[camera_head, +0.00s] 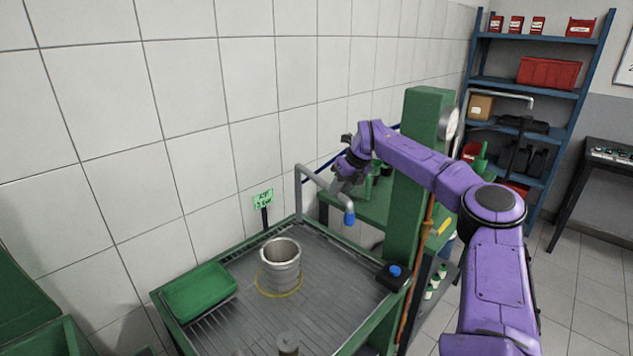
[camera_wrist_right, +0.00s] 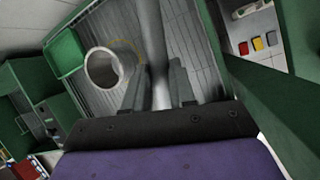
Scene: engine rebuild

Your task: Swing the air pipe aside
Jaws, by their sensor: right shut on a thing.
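The air pipe (camera_head: 313,177) is a grey bent tube that rises at the back of the green-framed wash tray, bends over and ends in a blue tip (camera_head: 349,218) hanging above the tray. My right gripper (camera_head: 344,184) is at the pipe's upper run, near the bend down to the tip. In the right wrist view the pipe (camera_wrist_right: 153,40) runs between the two fingers of my right gripper (camera_wrist_right: 160,88), which is shut on it. The fingers hide part of the pipe. My left gripper is not in view.
A green box (camera_head: 199,291) lies at the tray's left. A green column (camera_head: 412,190) stands right of the pipe, and a small sign (camera_head: 263,201) behind.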

